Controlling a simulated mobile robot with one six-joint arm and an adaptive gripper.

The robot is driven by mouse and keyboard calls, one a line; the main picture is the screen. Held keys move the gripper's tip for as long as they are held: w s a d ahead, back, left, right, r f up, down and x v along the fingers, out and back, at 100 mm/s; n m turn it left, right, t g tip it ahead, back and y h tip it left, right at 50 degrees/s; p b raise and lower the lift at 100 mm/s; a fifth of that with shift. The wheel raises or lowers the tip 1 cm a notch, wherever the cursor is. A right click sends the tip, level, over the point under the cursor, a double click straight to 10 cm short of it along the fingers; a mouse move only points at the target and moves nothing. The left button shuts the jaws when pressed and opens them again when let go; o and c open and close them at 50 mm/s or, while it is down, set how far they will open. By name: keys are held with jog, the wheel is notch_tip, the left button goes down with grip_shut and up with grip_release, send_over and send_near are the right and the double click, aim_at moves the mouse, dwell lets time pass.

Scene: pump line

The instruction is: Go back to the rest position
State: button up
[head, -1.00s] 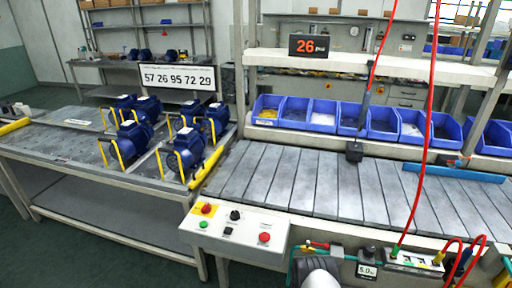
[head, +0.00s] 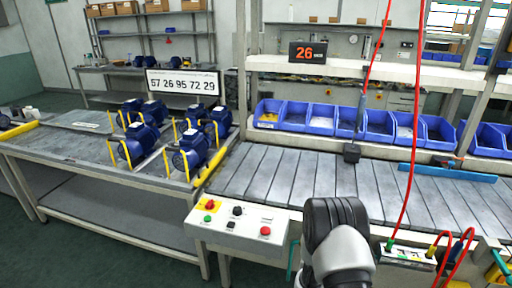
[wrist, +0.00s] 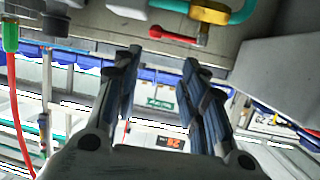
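My gripper (wrist: 162,60) shows in the wrist view with its two dark fingers spread apart. The gap between them is empty and no held object shows. In the head view a black and white part of my arm (head: 338,243) stands at the bottom, right of the control box and in front of the grey slatted bench (head: 290,172). The gripper's fingers cannot be made out in the head view.
A control box (head: 237,226) with buttons sits at the bench's front edge. Red hoses (head: 414,150) hang at the right. Blue bins (head: 320,116) line the back. Blue pumps (head: 190,152) stand on the left table. The slatted surface is mostly clear.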

jog(key=a+r+g+y, duration=0.1)
jog(key=a+r+y, duration=0.1)
jog(key=r, duration=0.5)
jog(key=a+r+g+y, duration=0.1)
jog(key=a+r, duration=0.2)
jog(key=r, duration=0.5)
jog(key=s+a+r+n+g+y, duration=0.2)
jog(key=s+a+r, duration=0.1)
jog(key=s+r, duration=0.75)
jog(key=s+r+n+g, duration=0.1)
jog(key=s+r+g, duration=0.1)
jog(key=s, duration=1.3)
jog(key=s+r+n+g, duration=0.1)
jog(key=s+r+g, duration=0.1)
jog(key=s, duration=1.2)
jog(key=shift+s+a+r+n+g, duration=0.15)
jog(key=shift+s+r+n+g, duration=0.2)
jog(key=shift+r, duration=0.45)
